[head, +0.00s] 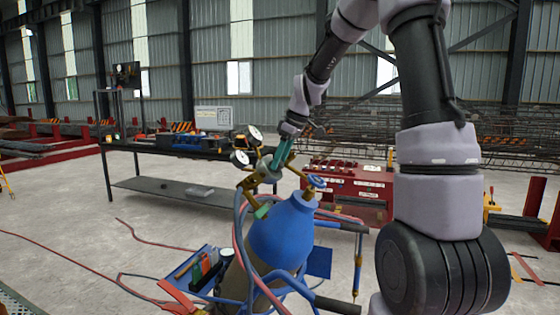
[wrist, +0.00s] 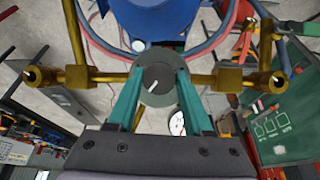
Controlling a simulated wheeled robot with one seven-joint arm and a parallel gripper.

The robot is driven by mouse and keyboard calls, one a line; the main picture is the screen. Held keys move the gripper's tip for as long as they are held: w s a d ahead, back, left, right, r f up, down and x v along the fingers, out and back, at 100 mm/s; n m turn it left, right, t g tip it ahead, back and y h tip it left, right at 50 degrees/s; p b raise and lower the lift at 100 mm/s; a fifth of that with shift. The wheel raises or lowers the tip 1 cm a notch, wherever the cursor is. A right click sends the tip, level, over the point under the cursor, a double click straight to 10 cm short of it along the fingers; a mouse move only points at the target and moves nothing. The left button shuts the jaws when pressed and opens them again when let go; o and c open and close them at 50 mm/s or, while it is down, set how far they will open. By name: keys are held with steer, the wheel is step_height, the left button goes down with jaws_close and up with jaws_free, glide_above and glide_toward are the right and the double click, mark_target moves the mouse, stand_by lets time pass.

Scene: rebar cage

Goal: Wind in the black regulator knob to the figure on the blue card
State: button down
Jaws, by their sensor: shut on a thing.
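The regulator knob (wrist: 160,80) is a dark grey round disc with a white pointer line, which slants toward the upper right in the wrist view. My gripper (wrist: 158,74) has its two teal fingers closed on opposite sides of the knob. In the head view my gripper (head: 277,168) reaches down to the brass regulator above the blue-topped cylinder (head: 285,232). Two round white gauges, an upper one (head: 255,133) and a lower one (head: 240,158), stand left of the gripper. Their readings are too small to tell. I cannot make out the blue card or its figure.
A blue handwheel (head: 316,182) sits on the cylinder valve, close to the gripper's right. Red and blue hoses (head: 240,225) hang beside the cylinder. A workbench (head: 165,150) and a red toolbox (head: 345,185) stand behind. The floor at left is mostly clear, with hoses across it.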

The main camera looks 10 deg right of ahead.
steer(key=shift+c, duration=1.5)
jaws_free()
steer(key=shift+r, duration=0.1)
steer(key=v, duration=1)
steer(key=shift+d+r, duration=0.15)
steer(key=shift+r, duration=0.1)
steer(key=shift+s, duration=0.15)
steer(key=s+d+m+t+h, duration=0.1)
steer(key=s+m+t, duration=0.3)
steer(key=s+m, duration=1)
steer(key=s+d, duration=0.1)
steer(key=s, duration=1)
steer(key=shift+s+r+m+t+h, duration=0.2)
steer(key=shift+r+m+t+h, duration=0.1)
steer(key=shift+r, duration=0.05)
